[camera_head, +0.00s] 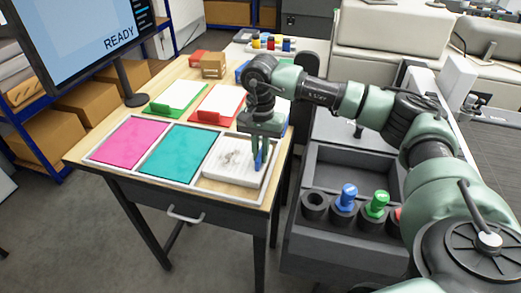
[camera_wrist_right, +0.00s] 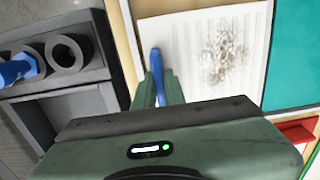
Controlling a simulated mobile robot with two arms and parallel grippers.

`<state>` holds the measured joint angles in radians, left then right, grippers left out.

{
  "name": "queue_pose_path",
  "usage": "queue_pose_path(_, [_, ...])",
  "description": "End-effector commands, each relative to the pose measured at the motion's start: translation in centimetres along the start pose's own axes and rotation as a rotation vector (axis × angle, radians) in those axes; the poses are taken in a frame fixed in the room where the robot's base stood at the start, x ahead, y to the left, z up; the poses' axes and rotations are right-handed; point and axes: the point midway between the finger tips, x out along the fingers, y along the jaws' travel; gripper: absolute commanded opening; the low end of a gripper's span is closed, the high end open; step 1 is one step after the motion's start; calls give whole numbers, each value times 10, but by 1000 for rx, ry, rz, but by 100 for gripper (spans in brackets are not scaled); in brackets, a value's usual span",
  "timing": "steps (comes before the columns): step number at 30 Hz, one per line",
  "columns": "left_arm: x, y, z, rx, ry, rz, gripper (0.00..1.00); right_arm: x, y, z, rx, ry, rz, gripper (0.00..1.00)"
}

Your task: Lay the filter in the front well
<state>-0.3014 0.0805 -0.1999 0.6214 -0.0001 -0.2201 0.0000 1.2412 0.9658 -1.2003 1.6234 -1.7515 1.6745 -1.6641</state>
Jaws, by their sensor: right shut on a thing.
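The filter (camera_head: 232,163) is a white, ribbed square panel with a grey-brown smudge. It lies at or just above the third cell of the white-framed board, right of the teal panel; I cannot tell if it touches. In the right wrist view the filter (camera_wrist_right: 192,42) shows beyond the gripper (camera_wrist_right: 157,75). A dark grey unit right of the table has an open, empty recess (camera_head: 350,170); I cannot tell whether this is the front well. My left gripper is out of view.
The board holds a pink panel (camera_head: 130,143) and a teal panel (camera_head: 182,152). Green (camera_head: 177,95) and red (camera_head: 217,102) holders with white sheets stand behind. Blue (camera_head: 346,197) and green (camera_head: 376,204) knobbed pieces stand in the unit's front row of round holders. A monitor (camera_head: 85,40) stands at left.

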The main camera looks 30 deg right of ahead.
Motion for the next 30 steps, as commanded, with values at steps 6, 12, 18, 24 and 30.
queue_pose_path(6, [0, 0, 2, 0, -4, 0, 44, 0, -1, 0, 0, 1, -3, 0])
queue_pose_path(12, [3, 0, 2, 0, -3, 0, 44, 3, 0, 0, 0, 1, -1, 25])
queue_pose_path(18, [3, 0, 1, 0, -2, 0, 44, 3, 0, 0, 0, 0, -1, 33])
queue_pose_path(24, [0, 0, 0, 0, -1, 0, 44, 0, 0, 0, 0, 1, -1, 33])
queue_pose_path(30, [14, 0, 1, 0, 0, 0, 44, -24, -1, -1, 0, 4, -6, 33])
